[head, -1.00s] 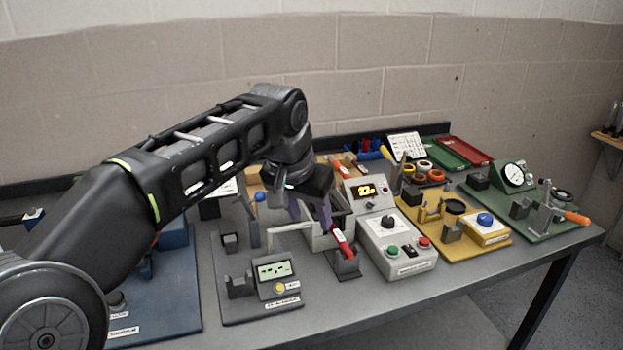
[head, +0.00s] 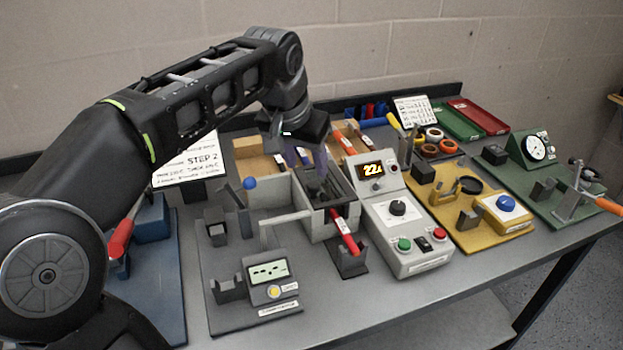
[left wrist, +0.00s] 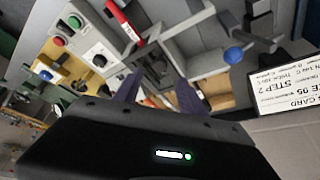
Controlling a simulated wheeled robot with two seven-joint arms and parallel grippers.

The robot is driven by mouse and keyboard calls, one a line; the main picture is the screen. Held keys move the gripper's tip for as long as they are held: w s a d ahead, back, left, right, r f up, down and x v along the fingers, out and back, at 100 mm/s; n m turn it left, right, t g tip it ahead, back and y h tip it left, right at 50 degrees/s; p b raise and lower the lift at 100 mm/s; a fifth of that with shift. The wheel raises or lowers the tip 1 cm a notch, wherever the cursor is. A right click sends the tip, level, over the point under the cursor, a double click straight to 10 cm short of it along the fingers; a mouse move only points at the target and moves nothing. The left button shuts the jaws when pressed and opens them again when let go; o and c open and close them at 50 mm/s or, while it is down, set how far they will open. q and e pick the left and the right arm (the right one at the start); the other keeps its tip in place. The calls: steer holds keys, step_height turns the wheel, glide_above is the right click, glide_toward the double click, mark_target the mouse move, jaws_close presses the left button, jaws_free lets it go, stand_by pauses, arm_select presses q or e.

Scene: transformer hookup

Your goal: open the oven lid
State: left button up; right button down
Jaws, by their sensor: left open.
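The oven appears to be the light grey box (head: 322,228) at the middle of the table, with a dark slotted interior at its top. A light grey panel (head: 275,192) extends from its left side and looks like the lid swung out, though I cannot be sure. A blue ball knob (head: 250,183) shows at the panel's far end; it also shows in the left wrist view (left wrist: 233,54). My left gripper (head: 308,172) is open, pointing down above the box. In the left wrist view its fingers (left wrist: 158,88) straddle empty space near the box. My right gripper is not seen.
A grey controller (head: 398,215) with a lit display stands right of the box. A meter (head: 268,270) stands front left. A step card (head: 190,162) stands behind. Yellow and green fixtures fill the right side.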

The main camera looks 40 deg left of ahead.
mark_target(313, 185)
arm_select(q)
steer(key=x, duration=0.7)
steer(key=shift+f, duration=0.15)
jaws_close()
stand_by(0.3)
stand_by(0.9)
